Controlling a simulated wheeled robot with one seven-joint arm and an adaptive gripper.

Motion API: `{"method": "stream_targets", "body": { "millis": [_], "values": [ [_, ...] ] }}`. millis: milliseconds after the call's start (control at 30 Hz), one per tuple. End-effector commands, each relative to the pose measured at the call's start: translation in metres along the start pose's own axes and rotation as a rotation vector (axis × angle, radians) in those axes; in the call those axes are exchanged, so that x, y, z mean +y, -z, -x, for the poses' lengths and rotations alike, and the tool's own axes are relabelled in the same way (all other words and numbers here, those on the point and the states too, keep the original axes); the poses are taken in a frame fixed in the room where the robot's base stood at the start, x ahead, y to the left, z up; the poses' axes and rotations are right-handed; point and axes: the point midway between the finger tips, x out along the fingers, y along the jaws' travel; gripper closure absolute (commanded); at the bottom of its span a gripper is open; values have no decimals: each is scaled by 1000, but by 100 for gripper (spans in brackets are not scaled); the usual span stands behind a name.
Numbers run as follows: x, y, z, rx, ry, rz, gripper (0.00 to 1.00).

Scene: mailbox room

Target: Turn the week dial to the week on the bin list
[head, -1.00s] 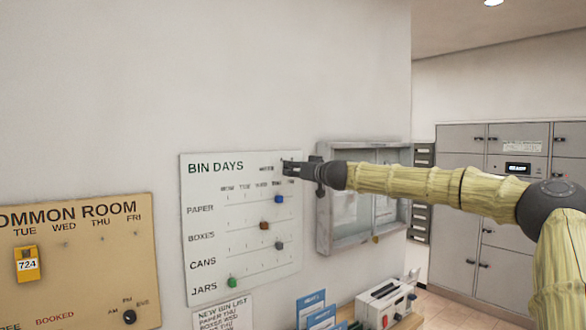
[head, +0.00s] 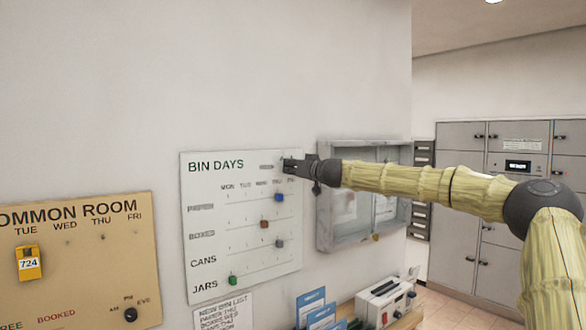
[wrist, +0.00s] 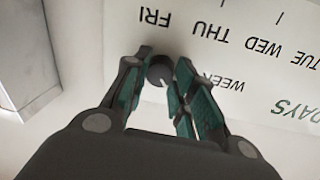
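The BIN DAYS board (head: 205,270) hangs on the wall in the head view. My gripper (head: 287,167) is at its top right corner and covers the week dial there. In the wrist view the week dial (wrist: 159,71) is a small dark round knob with a pale pointer mark, below the FRI heading as that picture lies. My gripper (wrist: 160,75) has one finger on each side of the knob, and both appear to touch it. The bin list (head: 225,312) is a white sheet below the board, cut off by the frame; its week line is not visible.
Coloured pegs sit on the board, including a blue one (head: 278,198) and a green one (head: 233,280). A grey-framed glass case (head: 325,235) stands out from the wall right of my gripper. A tan COMMON ROOM board (head: 80,260) hangs left. A shelf below holds a white box (head: 385,300).

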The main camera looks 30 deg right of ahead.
Motion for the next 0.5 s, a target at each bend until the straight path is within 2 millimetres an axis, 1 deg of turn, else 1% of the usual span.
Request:
{"method": "stream_targets", "body": {
  "millis": [267,500],
  "values": [
    [1,1,0,-1,-2,-23,98],
    [1,2,0,-11,-3,-136,98]
  ]
}}
